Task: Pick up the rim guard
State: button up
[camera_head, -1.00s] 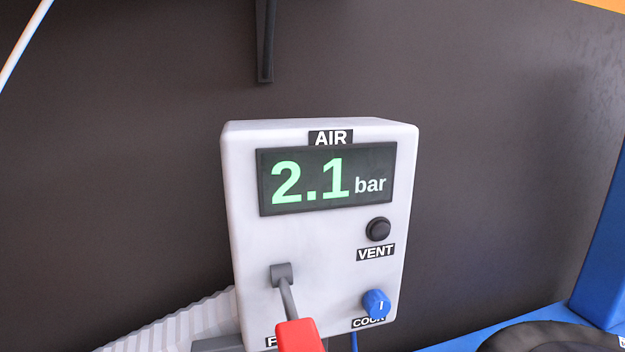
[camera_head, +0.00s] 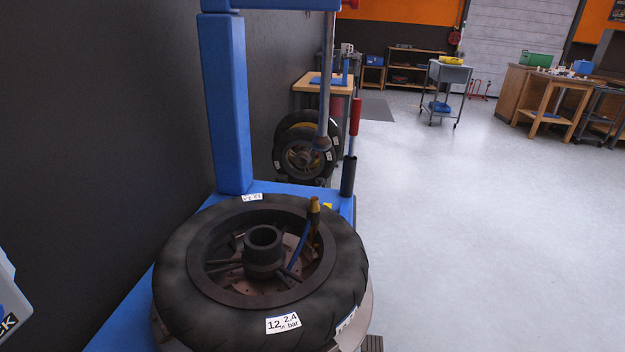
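I cannot pick out a rim guard with certainty in this view. A black tyre (camera_head: 180,265) lies flat on the blue tyre machine, around a dark wheel rim (camera_head: 222,282) with a hub in its middle. White labels are on the tyre; one reads 12 in and 2.4 bar. My gripper is not in view.
The machine's blue post (camera_head: 226,110) and hanging grey shaft (camera_head: 326,75) rise behind the tyre. Part of a white box (camera_head: 10,300) is at the left edge. More wheels (camera_head: 303,157) stand behind. Open floor (camera_head: 470,220) lies right, with a grey cart (camera_head: 446,76) and benches beyond.

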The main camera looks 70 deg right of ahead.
aim_at(344, 208)
jog(key=k+z, duration=0.15)
jog(key=z, duration=1.8)
jog(key=i+l+u, duration=0.15)
jog(key=l, duration=0.7)
jog(key=l+u, duration=0.15)
jog(key=l, duration=0.75)
jog(key=i+l+u, duration=0.1)
jog(key=l, duration=0.2)
jog(key=i+l+u, duration=0.25)
jog(key=i+l, duration=0.15)
jog(key=l, duration=0.2)
jog(key=i+l+u, duration=0.1)
jog(key=l, duration=0.2)
jog(key=i+j+u, duration=0.2)
jog(key=i, duration=0.45)
jog(key=l, duration=0.1)
